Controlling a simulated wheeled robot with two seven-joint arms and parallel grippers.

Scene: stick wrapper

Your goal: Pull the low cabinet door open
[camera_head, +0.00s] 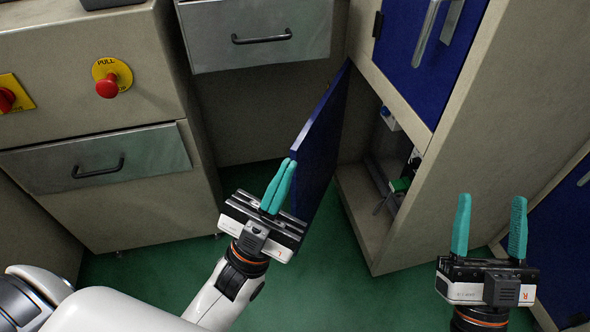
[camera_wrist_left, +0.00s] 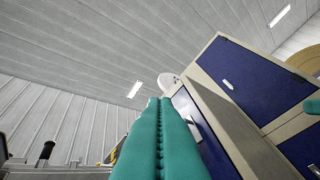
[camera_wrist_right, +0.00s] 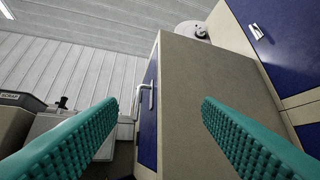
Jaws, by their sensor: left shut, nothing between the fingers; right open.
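The low cabinet door (camera_head: 322,143) is a dark blue panel. In the head view it stands swung out to the left of the cabinet opening. The opening (camera_head: 390,160) shows a shelf space with small parts inside. My left gripper (camera_head: 285,165) is shut and empty. Its fingertips are close to the near edge of the door; I cannot tell whether they touch it. In the left wrist view its fingers (camera_wrist_left: 160,145) lie together. My right gripper (camera_head: 490,205) is open and empty, in front of the beige cabinet side, and its spread fingers (camera_wrist_right: 155,140) also show in the right wrist view.
An upper blue door (camera_head: 415,60) with a metal handle is above the opening. Grey drawers (camera_head: 262,40) and a panel with a red emergency button (camera_head: 107,86) stand at the left. Another blue door (camera_head: 565,240) is at the far right. Green floor (camera_head: 330,290) is clear between the grippers.

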